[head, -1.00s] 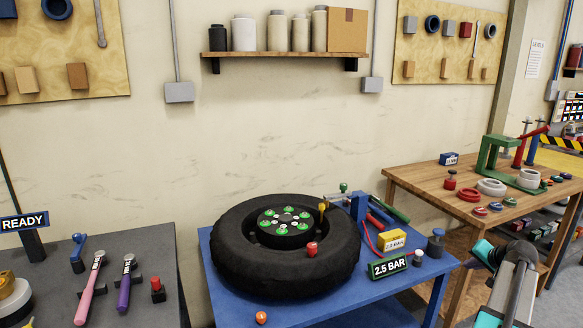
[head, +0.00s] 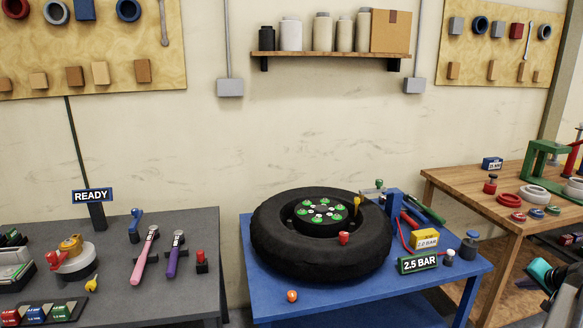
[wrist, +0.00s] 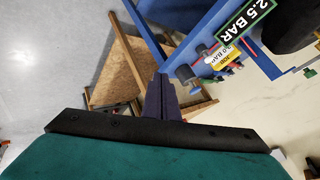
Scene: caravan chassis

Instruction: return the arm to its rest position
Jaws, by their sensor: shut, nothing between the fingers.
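My gripper (wrist: 162,98) shows in the wrist view with its two dark fingers together and nothing between them. It hangs in the air, apart from the furniture seen beyond it. In the head view only part of my arm shows at the lower right edge, in front of the wooden bench; the fingertips are not clearly seen there.
A blue table (head: 330,308) holds a black tyre (head: 285,245) and a "2.5 BAR" sign (head: 417,262). A wooden bench (head: 455,180) stands right, near my arm. A grey bench (head: 195,290) with torque tools stands left. Bare floor (wrist: 50,60) shows in the wrist view.

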